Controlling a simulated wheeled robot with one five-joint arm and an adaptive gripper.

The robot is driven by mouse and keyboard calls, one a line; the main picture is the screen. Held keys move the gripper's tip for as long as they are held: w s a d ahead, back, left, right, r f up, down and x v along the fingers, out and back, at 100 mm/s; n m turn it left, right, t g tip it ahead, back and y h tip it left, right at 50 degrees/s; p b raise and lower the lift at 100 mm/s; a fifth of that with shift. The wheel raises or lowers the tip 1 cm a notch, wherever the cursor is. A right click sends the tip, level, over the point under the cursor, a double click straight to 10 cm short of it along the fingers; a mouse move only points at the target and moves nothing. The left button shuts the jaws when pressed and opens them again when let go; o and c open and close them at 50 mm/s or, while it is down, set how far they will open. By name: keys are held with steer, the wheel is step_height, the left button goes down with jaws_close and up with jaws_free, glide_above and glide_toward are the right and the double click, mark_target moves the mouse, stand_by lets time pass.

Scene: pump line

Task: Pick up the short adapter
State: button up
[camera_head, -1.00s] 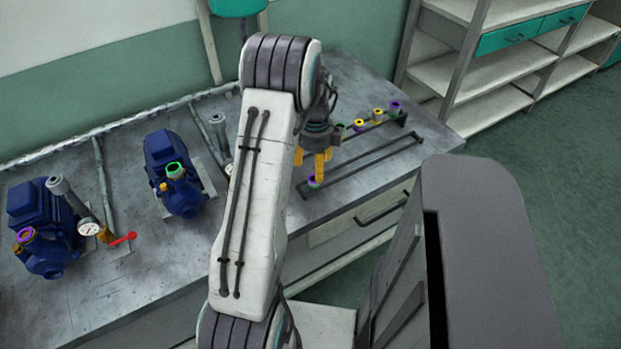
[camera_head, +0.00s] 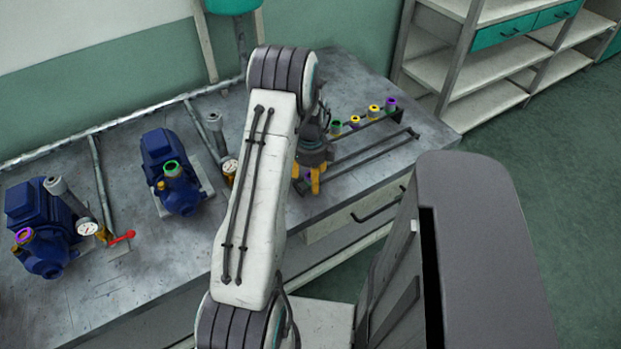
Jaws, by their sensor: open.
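My gripper (camera_head: 307,180) points down with its yellow fingers apart, low over the front-left end of the rack on the workbench. An adapter with a purple ring (camera_head: 309,174) is between or just behind the fingers and mostly hidden by them. I cannot tell whether they touch it. Several more adapters stand along the back row of the rack: a green-ringed one (camera_head: 336,126), a yellow one (camera_head: 354,122), another yellow one (camera_head: 374,111) and a purple-ringed one (camera_head: 391,104). Which of them is the short adapter, I cannot tell for certain from their size.
The dark rack (camera_head: 372,151) has long rails on the grey workbench (camera_head: 130,290). Two blue pumps (camera_head: 40,215) (camera_head: 172,165) with gauges and pipes stand to the left. A red-handled valve (camera_head: 122,237) is beside the left pump. Shelves (camera_head: 485,95) stand at the back right.

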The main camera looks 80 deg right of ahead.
steer(key=c, duration=1.2)
steer(key=shift+o, duration=0.2)
steer(key=shift+r, duration=0.1)
